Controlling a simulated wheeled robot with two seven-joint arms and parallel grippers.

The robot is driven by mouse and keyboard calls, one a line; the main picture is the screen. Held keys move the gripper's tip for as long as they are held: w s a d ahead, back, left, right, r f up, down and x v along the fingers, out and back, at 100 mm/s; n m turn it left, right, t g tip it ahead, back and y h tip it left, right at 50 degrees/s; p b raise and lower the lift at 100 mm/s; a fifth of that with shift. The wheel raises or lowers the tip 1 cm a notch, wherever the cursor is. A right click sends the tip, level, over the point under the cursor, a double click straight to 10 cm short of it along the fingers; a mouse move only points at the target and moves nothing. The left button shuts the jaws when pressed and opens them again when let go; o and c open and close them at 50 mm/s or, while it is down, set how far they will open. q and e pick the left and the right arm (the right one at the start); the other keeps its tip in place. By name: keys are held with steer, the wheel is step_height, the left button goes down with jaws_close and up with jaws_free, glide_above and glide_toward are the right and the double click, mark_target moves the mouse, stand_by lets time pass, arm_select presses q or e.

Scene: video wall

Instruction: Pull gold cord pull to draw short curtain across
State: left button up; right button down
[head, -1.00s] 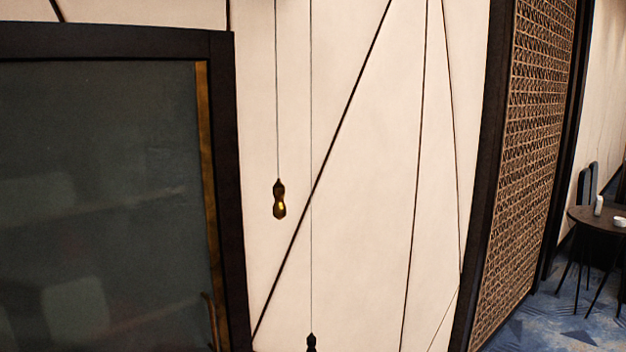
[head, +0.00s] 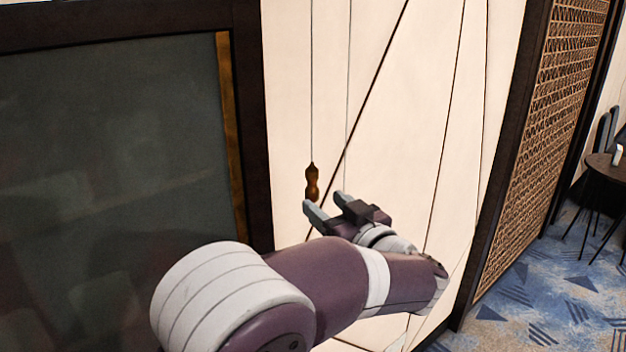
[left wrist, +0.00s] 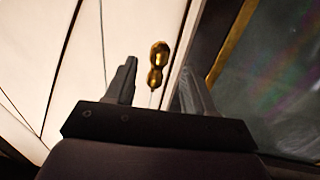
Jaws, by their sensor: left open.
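The gold cord pull (head: 312,182) hangs on a thin cord in front of the cream wall panel in the head view. In the left wrist view the gold pull (left wrist: 157,64) shows between the two fingers, beyond the gripper base. My left gripper (head: 322,206) is open, its fingertips close by and just below the pull in the head view. It also shows in the left wrist view (left wrist: 160,85). I cannot tell whether a finger touches the pull. A second thin cord (head: 348,100) hangs to the right; its lower end is hidden behind my gripper. No curtain is clearly seen.
A dark-framed screen (head: 110,160) stands at the left, close to the pull. A woven lattice panel (head: 545,120) stands at the right. A round table (head: 606,168) with chairs is at the far right. Blue patterned carpet (head: 550,290) is clear at the lower right.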

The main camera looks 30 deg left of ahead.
mark_target(307, 191)
arm_select(q)
steer(key=p+x, duration=0.1)
steer(key=x, duration=0.5)
steer(key=shift+w+p, duration=0.15)
steer(key=shift+p, duration=0.2)
steer(key=shift+w+a, duration=0.2)
steer(key=shift+a, duration=0.3)
steer(key=shift+w+a+f, duration=0.1)
steer(key=shift+w, duration=0.05)
jaws_close()
steer(key=shift+f, duration=0.15)
